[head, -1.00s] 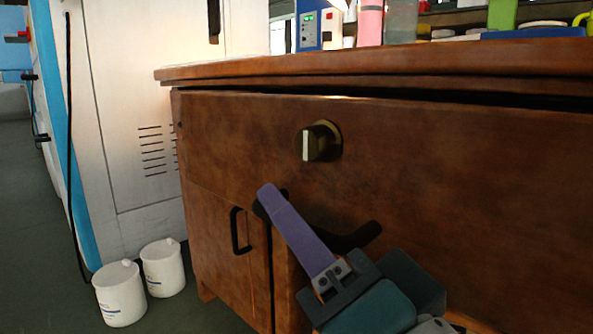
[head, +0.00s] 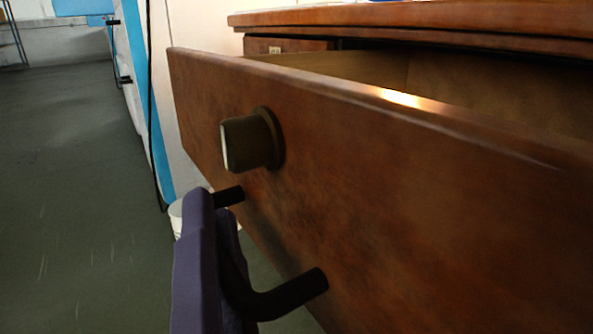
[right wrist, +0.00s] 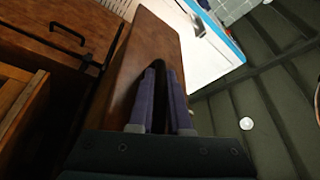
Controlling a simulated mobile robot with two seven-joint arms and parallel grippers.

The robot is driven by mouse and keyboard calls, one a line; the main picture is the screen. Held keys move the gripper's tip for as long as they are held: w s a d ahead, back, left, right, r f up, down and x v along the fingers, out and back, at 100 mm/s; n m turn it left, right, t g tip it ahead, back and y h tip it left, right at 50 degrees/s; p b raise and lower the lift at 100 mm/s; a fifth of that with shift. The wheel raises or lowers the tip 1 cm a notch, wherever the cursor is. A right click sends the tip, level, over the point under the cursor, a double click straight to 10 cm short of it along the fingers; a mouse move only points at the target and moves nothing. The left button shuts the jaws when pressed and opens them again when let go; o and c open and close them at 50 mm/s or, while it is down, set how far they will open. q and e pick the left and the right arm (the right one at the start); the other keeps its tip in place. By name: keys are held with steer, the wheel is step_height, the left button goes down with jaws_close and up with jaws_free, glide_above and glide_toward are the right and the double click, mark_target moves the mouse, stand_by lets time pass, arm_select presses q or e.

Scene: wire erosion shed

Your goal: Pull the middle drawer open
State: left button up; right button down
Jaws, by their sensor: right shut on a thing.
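The middle drawer (head: 420,175) stands well out from the bench in the head view, and its inside shows behind the brown wooden front. A dark round knob with a pale mark (head: 245,142) sits on the front. Below it is the black bar handle (head: 295,293). My right gripper (head: 212,215), with purple fingers, is shut on this handle at the lower left. In the right wrist view the two fingers (right wrist: 160,98) lie on either side of the dark handle, close against the drawer front (right wrist: 150,45). My left gripper is not in view.
The wooden bench top (head: 400,18) runs above the drawer. A white bucket (head: 176,215) is partly hidden behind the drawer front and gripper. The dark floor (head: 80,200) at the left is clear. A cupboard with a black handle (right wrist: 68,34) shows in the right wrist view.

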steer(key=shift+r, duration=0.1)
steer(key=c, duration=0.9)
jaws_free()
steer(key=shift+o, duration=0.2)
steer(key=p+v, duration=0.2)
steer(key=v, duration=0.8)
steer(key=shift+p, duration=0.3)
